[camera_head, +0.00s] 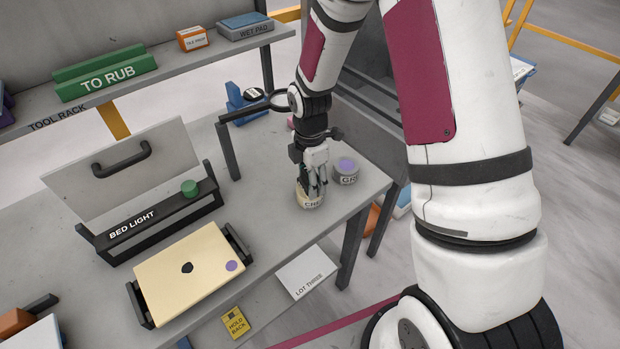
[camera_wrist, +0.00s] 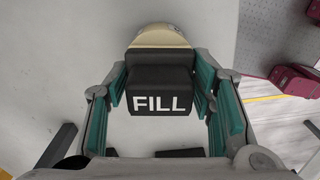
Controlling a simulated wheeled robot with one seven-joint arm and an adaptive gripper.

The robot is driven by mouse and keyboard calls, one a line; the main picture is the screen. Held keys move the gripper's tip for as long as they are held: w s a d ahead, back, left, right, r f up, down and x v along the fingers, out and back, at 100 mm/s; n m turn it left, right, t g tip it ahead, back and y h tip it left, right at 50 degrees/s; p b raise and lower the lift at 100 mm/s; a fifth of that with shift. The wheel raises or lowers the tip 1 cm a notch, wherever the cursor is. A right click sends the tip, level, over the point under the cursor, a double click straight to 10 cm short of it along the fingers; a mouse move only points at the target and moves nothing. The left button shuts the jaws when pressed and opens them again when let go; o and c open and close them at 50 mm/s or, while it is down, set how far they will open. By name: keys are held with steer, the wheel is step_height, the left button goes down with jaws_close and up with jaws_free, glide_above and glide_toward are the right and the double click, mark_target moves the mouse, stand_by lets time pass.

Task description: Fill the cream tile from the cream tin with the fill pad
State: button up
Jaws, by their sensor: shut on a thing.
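My gripper (camera_head: 316,188) points down at the cream tin (camera_head: 309,203) near the slab's right front edge. In the wrist view my gripper (camera_wrist: 162,95) is shut on the black fill pad (camera_wrist: 160,90), marked FILL, between its teal-lined fingers. The cream tin (camera_wrist: 161,37) shows just beyond the pad; I cannot tell whether they touch. The cream tile (camera_head: 185,265) lies flat in a dark holder, with a dark irregular spot (camera_head: 187,268) near its middle and a purple dot (camera_head: 232,266) near its right corner. The pad is mostly hidden in the head view.
A grey tin (camera_head: 345,171) with a purple top stands close right of the cream tin. The BED LIGHT bar (camera_head: 150,223) with a green knob (camera_head: 189,187) stands behind the tile. A blue stand (camera_head: 243,102) is farther back. Bare slab lies between tile and tins.

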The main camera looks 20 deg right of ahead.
stand_by(0.3)
steer(key=shift+r+p, duration=1.45)
steer(key=shift+r, duration=2.05)
